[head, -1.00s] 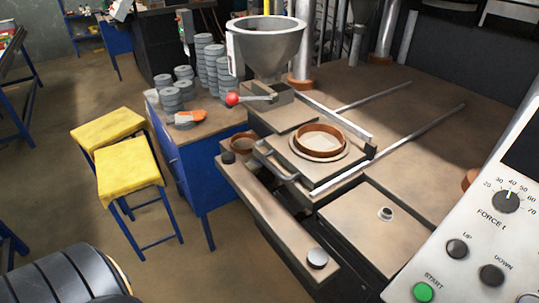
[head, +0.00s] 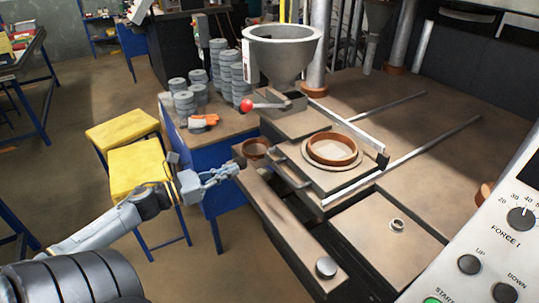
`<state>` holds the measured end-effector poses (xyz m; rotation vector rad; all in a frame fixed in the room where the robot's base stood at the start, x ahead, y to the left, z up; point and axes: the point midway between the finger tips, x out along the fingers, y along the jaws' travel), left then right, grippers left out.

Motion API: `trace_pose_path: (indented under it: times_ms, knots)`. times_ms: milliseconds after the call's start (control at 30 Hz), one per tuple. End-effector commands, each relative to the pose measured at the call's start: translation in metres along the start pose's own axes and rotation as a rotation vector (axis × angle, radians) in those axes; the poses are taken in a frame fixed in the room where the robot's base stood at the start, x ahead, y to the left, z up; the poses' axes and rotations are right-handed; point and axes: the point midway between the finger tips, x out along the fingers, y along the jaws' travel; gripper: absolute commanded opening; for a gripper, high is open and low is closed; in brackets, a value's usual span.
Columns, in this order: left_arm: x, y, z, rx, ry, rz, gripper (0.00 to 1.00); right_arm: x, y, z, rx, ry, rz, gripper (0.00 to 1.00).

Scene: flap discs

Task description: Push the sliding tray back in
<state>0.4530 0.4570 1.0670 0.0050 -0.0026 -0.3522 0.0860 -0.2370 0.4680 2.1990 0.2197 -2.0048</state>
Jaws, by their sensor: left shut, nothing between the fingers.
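The sliding tray (head: 318,181) is a flat brown plate with a bar handle (head: 291,166) on its front left side. A copper-coloured ring (head: 332,147) sits on a round disc on the tray. The tray lies between two metal rails, below and to the right of a grey hopper (head: 282,50). My left gripper (head: 236,168) is shut and empty. It appears left of the handle, with a gap between them in the picture, near a small brown cup (head: 255,149). My right gripper is not in view.
A blue cabinet (head: 206,170) with stacked grey discs (head: 232,78) and orange-handled item stands behind my left gripper. Two yellow stools (head: 138,168) are at left. A lever with a red knob (head: 247,105) juts out below the hopper. A control panel (head: 490,240) fills the lower right.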

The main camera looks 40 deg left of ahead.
Motion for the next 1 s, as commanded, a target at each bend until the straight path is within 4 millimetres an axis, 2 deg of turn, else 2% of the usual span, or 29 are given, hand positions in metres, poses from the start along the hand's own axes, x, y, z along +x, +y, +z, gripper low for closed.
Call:
trace_pose_path:
  times_ms: [300,600,800,1000]
  knots:
    - [0.061,0.002,0.005,-0.001,-0.003,0.002,0.00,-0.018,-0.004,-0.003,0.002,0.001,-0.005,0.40]
    - [0.106,0.002,0.004,-0.003,-0.001,0.004,0.00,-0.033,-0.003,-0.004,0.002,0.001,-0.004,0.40]
    - [0.122,0.002,0.002,-0.004,-0.001,0.005,0.00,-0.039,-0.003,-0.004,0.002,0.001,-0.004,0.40]
    - [0.126,0.002,0.000,-0.005,0.001,0.004,0.00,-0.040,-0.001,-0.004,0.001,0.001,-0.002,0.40]
